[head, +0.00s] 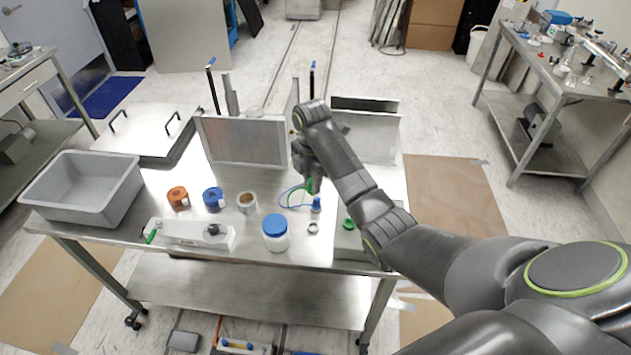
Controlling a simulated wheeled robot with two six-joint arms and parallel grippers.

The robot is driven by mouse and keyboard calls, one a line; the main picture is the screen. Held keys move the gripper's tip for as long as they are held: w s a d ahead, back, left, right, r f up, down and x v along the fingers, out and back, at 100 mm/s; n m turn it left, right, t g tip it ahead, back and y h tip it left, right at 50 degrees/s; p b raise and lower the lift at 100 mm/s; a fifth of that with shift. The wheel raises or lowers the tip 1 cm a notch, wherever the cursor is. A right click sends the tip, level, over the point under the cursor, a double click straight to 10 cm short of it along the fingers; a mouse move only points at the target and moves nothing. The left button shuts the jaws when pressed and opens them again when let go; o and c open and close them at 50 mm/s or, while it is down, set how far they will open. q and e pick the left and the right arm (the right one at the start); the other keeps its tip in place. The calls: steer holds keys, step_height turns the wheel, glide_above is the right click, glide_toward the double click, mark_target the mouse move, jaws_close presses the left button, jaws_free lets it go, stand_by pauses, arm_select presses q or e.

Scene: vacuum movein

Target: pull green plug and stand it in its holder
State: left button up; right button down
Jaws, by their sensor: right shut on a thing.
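My right gripper (307,170) reaches down over the steel table, in front of the upright metal panels, and is shut on the green plug (312,186). Only a small green part shows below the fingers; the rest is hidden by the gripper. A thin blue cable (283,197) loops on the left of it. A small blue piece (316,205) stands just below the gripper. A green-topped piece (348,224) sits on the table to the right, partly beside my arm. I cannot tell which piece is the plug's holder. My left gripper is out of view.
Orange (178,197), blue (213,199) and silver (247,203) rolls stand in a row. A blue-lidded jar (275,238) and a white bar-shaped device (188,233) are near the front edge. A grey bin (85,190) stands left. Metal panels (243,141) rise behind.

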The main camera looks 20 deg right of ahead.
steer(key=shift+f, duration=0.1)
steer(key=shift+f+b, duration=1.05)
steer(key=shift+f, duration=1.5)
steer(key=shift+f+b, duration=1.75)
steer(key=shift+f, duration=2.05)
steer(key=shift+r+p, duration=0.1)
steer(key=shift+p, duration=0.3)
steer(key=shift+f, duration=0.25)
steer(key=shift+f, duration=0.35)
steer(key=shift+f, duration=0.25)
steer(key=shift+f, duration=0.15)
